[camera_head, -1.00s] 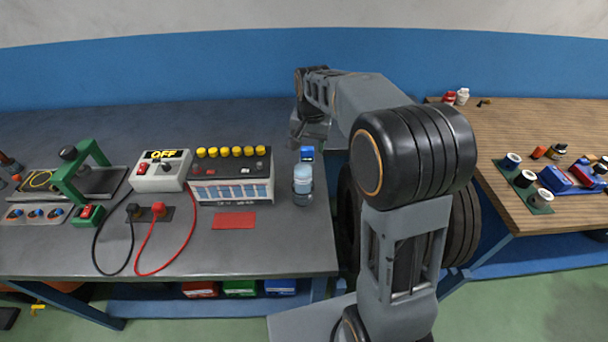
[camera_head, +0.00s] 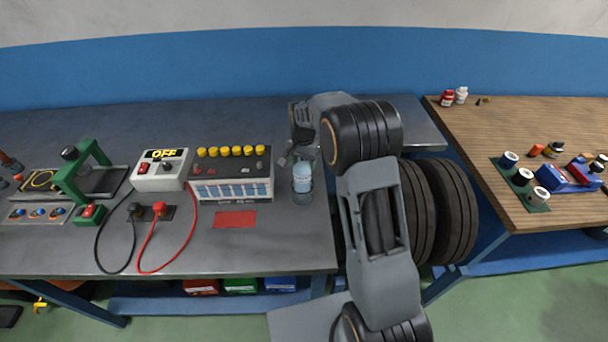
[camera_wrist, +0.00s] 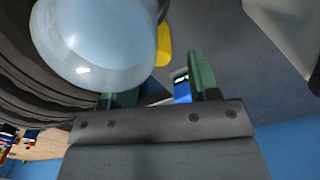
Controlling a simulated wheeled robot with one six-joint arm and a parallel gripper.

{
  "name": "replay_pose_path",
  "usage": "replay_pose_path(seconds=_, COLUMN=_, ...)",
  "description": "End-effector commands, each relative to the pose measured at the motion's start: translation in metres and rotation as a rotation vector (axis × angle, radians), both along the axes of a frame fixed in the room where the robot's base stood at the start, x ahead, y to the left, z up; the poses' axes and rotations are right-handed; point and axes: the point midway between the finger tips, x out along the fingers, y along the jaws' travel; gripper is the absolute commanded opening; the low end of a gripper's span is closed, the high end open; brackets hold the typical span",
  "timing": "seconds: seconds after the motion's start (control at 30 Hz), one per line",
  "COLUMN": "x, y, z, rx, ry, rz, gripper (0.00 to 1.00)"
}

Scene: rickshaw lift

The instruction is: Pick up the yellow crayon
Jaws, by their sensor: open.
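A short yellow piece (camera_wrist: 163,46), which may be the yellow crayon, shows in the wrist view beyond my gripper, partly hidden behind the clear bottle. I cannot make it out in the head view near the gripper. My gripper (camera_wrist: 158,84) is open, its two green fingers apart and no object held between them. In the head view my gripper (camera_head: 290,157) hangs low over the table just left of the bottle (camera_head: 303,178). The bottle (camera_wrist: 98,42) looms very close to the fingers in the wrist view. A blue object (camera_wrist: 182,90) shows beyond the fingers.
Left of the gripper stand a striped box with yellow knobs (camera_head: 230,175), a red pad (camera_head: 235,219) and a grey OFF switch box (camera_head: 160,169). Red and black cables lie farther left. A wooden table (camera_head: 480,125) stands at the right. A yellow item (camera_head: 39,304) lies low at far left.

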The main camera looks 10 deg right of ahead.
Motion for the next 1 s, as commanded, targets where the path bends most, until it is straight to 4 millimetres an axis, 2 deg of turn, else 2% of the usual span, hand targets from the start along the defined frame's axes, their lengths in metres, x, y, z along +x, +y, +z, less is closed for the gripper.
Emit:
replay_pose_path(seconds=0.13, x=0.000, y=-0.001, z=-0.010, rx=0.000, ry=0.004, rz=0.000, gripper=0.55)
replay_pose_path(seconds=0.43, x=0.002, y=-0.002, z=-0.047, rx=0.000, ry=0.001, rz=0.000, gripper=0.55)
replay_pose_path(seconds=0.77, x=0.003, y=-0.002, z=-0.053, rx=0.000, ry=-0.001, rz=0.000, gripper=0.55)
replay_pose_path(seconds=1.0, x=0.003, y=-0.002, z=-0.053, rx=0.000, ry=-0.001, rz=0.000, gripper=0.33)
